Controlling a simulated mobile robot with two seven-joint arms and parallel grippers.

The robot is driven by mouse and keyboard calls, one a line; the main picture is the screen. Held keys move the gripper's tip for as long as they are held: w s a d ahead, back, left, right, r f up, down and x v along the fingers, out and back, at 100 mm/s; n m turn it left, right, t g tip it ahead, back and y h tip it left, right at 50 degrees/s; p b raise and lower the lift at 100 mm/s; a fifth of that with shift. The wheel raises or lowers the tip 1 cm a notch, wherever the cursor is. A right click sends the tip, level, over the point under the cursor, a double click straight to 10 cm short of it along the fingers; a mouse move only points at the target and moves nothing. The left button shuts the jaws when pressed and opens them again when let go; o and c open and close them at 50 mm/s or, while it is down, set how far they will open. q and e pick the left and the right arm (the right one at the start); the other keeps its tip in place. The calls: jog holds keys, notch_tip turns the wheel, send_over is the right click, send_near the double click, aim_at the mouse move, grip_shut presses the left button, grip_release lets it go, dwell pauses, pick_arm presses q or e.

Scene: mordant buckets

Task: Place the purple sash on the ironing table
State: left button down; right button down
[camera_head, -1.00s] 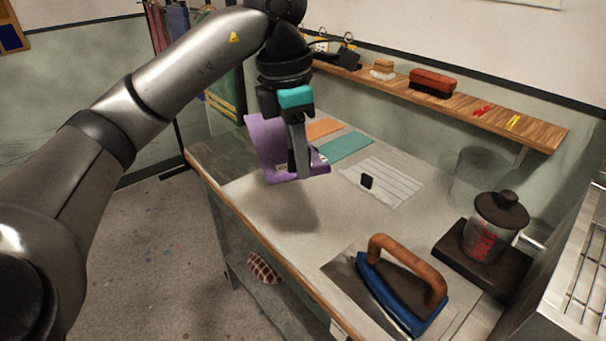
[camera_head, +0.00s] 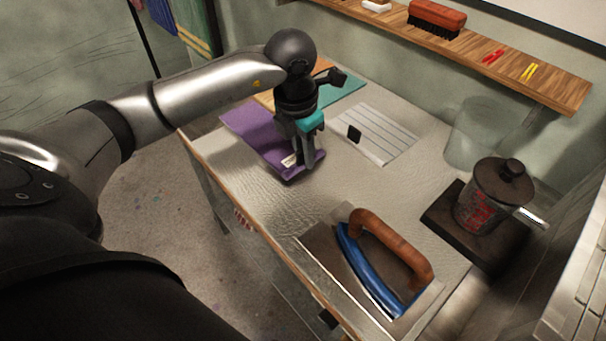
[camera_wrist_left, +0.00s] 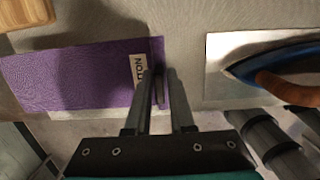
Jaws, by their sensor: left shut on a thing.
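The purple sash (camera_head: 248,128) lies flat along the left part of the ironing table (camera_head: 345,185), level with its top; I cannot tell if all of it touches. My left gripper (camera_head: 299,163) points down and is shut on the sash's near right end, beside a pale label. In the left wrist view the sash (camera_wrist_left: 70,78) stretches left from the fingers (camera_wrist_left: 163,78), with the lettered label next to them. Its long edge runs close to the table's edge there. The right gripper is not in view.
An iron (camera_head: 378,262) with a brown handle rests on a plate at the table's near end. A lidded canister (camera_head: 480,210) stands right. A wooden shelf (camera_head: 480,55) runs above.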

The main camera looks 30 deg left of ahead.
pick_arm(q)
notch_tip(320, 180, down, 7)
jog(key=shift+r+b, duration=0.1)
jog(key=shift+b, duration=0.2)
jog(key=c, duration=0.8)
grip_release()
jog(key=r, duration=0.4)
jog(key=s+r+p, duration=0.1)
jog(key=r, duration=0.7)
jog(key=shift+s+a, duration=0.2)
